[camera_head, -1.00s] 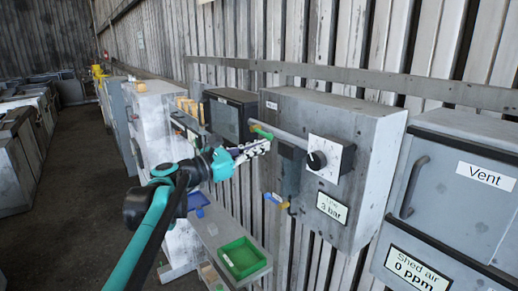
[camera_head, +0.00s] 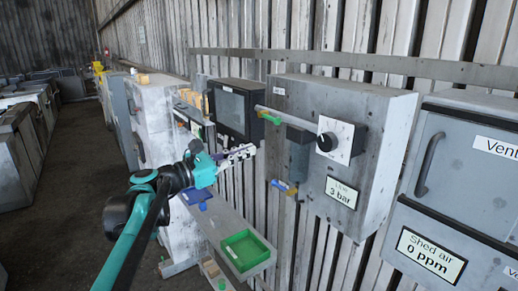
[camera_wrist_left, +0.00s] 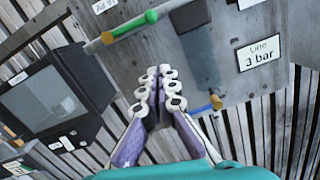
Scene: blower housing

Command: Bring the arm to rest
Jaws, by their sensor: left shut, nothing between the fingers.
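My left arm comes in from the lower left of the head view, with a teal and black wrist. My left gripper (camera_head: 243,153) is shut and empty. It hangs in free air in front of the slatted wall, above the shelf and below the dark screen. In the left wrist view its two pale perforated fingers (camera_wrist_left: 158,82) lie together with nothing between them. They point toward the grey panel box (camera_wrist_left: 230,35), apart from it as far as I can see. My right gripper does not show.
The grey box (camera_head: 385,130) carries a pipe with a green handle (camera_head: 269,118), a knob (camera_head: 327,142), a yellow-and-blue valve (camera_head: 285,187) and a "Line 3 bar" label (camera_head: 341,193). A shelf holds a green tray (camera_head: 245,251). A vent cabinet (camera_head: 465,185) stands right. Open floor (camera_head: 75,190) lies left.

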